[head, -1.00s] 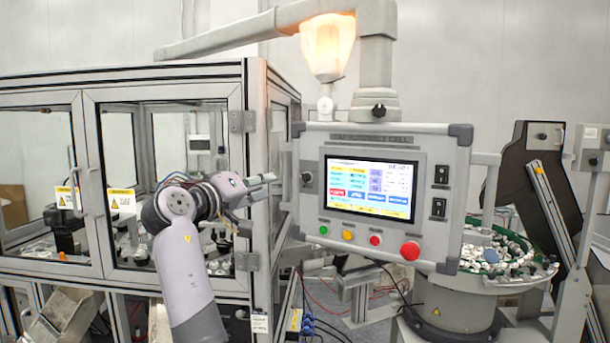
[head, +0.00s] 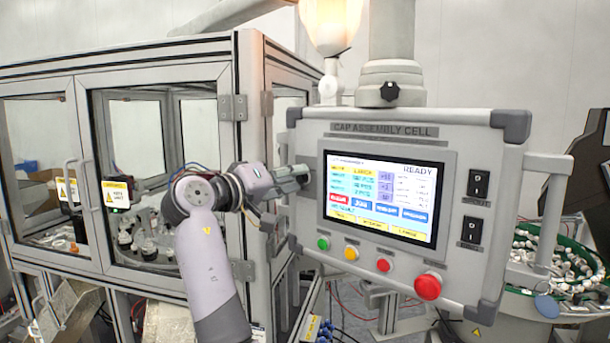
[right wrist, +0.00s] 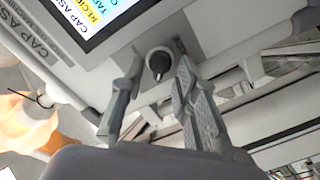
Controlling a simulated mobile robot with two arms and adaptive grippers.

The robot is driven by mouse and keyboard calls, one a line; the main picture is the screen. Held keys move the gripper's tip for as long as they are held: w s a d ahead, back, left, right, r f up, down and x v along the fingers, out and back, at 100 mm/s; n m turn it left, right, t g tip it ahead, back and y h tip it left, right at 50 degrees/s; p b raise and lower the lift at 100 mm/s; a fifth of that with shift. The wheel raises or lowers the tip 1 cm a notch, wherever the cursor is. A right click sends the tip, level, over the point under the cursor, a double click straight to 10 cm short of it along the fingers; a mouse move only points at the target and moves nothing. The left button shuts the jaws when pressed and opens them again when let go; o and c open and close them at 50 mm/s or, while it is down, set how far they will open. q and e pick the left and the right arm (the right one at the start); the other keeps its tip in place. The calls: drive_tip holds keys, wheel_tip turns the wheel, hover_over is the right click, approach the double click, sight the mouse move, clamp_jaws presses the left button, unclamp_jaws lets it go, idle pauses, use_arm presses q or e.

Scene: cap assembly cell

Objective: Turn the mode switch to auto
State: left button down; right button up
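The mode switch (right wrist: 158,64) is a round black knob with a pale ring on the control panel (head: 475,140). In the right wrist view it lies ahead, between the tips of my two spread fingers; I cannot tell whether they touch it. My right gripper (head: 298,178) is at the panel's left edge in the head view and hides the switch there. It is open and empty, as the right wrist view (right wrist: 158,82) shows. The knob's set position is too small to read. My left gripper is not in view.
The panel carries a lit screen (head: 381,196), a large red button (head: 428,287), smaller green, yellow and red buttons, and two black rocker switches (head: 478,185). A glazed machine enclosure (head: 236,105) stands close on the left. A parts bowl (head: 560,265) is at the right.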

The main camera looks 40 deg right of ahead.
drive_tip(key=shift+a+r, duration=0.2)
drive_tip(key=shift+a, duration=0.25)
drive_tip(key=shift+c, duration=0.5)
drive_tip(key=shift+d, duration=0.2)
clamp_jaws()
drive_tip(key=shift+f, duration=0.1)
